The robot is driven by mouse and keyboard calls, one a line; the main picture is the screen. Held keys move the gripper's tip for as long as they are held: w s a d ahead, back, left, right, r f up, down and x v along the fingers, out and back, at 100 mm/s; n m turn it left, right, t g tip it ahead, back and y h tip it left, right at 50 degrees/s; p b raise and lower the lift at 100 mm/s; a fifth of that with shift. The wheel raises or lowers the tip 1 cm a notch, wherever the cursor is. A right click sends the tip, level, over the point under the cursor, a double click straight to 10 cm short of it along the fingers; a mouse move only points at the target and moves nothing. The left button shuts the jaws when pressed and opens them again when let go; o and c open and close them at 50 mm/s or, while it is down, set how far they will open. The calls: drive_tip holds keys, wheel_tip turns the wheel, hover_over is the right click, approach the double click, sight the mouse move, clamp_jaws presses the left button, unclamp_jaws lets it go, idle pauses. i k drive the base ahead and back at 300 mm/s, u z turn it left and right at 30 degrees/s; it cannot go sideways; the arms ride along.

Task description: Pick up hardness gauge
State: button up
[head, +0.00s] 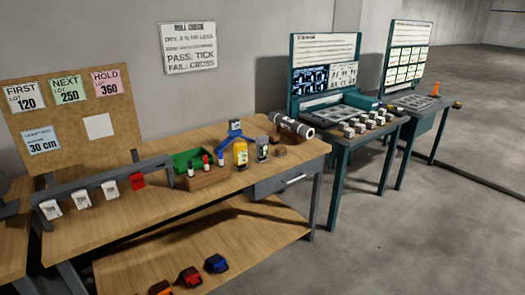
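No label that I can read names the hardness gauge. Two small upright devices stand side by side on the right part of the wooden workbench (130,222) in the head view: a yellow one (240,153) and a dark grey one (262,148). Either could be the gauge; I cannot tell which. My gripper is not in view.
A wooden block (208,178) with several markers and a green bin (190,159) stand left of the devices. A grey roll (291,125) lies behind to the right. Floor (420,225) is clear at right.

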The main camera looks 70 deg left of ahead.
sight(261, 142)
drive_tip(key=u, duration=1.9)
drive_tip(key=i, duration=1.95)
drive_tip(key=u, duration=0.2)
drive_tip(key=i, duration=1.2)
drive_tip(key=u, duration=1.2)
drive_tip(key=i, duration=0.5)
drive_tip(key=u, duration=0.3)
